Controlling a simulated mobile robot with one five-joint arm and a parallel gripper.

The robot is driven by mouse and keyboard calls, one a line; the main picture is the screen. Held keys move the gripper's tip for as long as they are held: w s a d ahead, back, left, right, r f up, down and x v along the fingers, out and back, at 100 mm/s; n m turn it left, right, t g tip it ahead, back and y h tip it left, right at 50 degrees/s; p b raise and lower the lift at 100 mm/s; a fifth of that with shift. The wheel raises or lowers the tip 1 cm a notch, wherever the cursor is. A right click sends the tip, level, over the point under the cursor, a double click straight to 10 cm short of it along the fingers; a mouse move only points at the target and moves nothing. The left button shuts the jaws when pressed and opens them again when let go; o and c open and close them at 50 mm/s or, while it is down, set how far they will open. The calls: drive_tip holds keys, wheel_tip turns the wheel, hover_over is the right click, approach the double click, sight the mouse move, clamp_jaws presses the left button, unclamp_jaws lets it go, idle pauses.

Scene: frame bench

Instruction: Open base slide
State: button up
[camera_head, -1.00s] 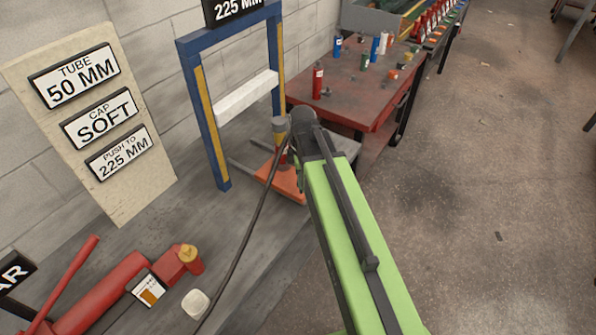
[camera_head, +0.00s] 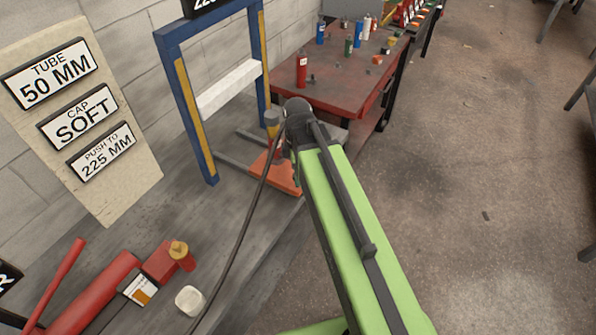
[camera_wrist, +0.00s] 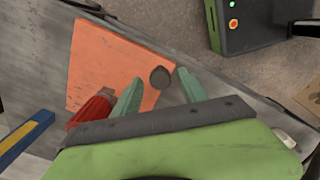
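An orange plate (camera_wrist: 120,60) lies on the grey bench, in the upper left of the wrist view. A dark round knob (camera_wrist: 160,77) shows at its right edge. I cannot tell whether the plate or the knob is the base slide. My gripper (camera_wrist: 160,80) has its two green fingers apart, with the knob between their tips; contact is not clear. A red cylinder (camera_wrist: 92,110) is just left of the left finger.
A red jack-like tool (camera_head: 95,295) lies on the bench (camera_head: 235,225) at lower left. A sign board (camera_head: 130,185) leans at left. A red table (camera_head: 335,90) with bottles stands behind. A dark cable (camera_head: 245,225) crosses the bench. Floor at right is open.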

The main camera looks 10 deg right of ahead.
wheel_tip(320, 180, up, 17)
drive_tip(key=p, duration=1.7)
drive_tip(key=shift+r, duration=0.2)
drive_tip(key=shift+f, duration=0.1)
drive_tip(key=s+f+m+b, duration=0.1)
drive_tip(key=m, duration=0.4)
drive_tip(key=s+f+m+b, duration=0.1)
drive_tip(key=s+m, duration=0.1)
drive_tip(key=m, duration=0.4)
drive_tip(key=s+f+m+b, duration=0.1)
drive_tip(key=m, duration=0.4)
drive_tip(key=shift+s+d+f+m+b, duration=0.2)
drive_tip(key=shift+d+f+m+b, duration=0.1)
drive_tip(key=shift+f+m, duration=0.1)
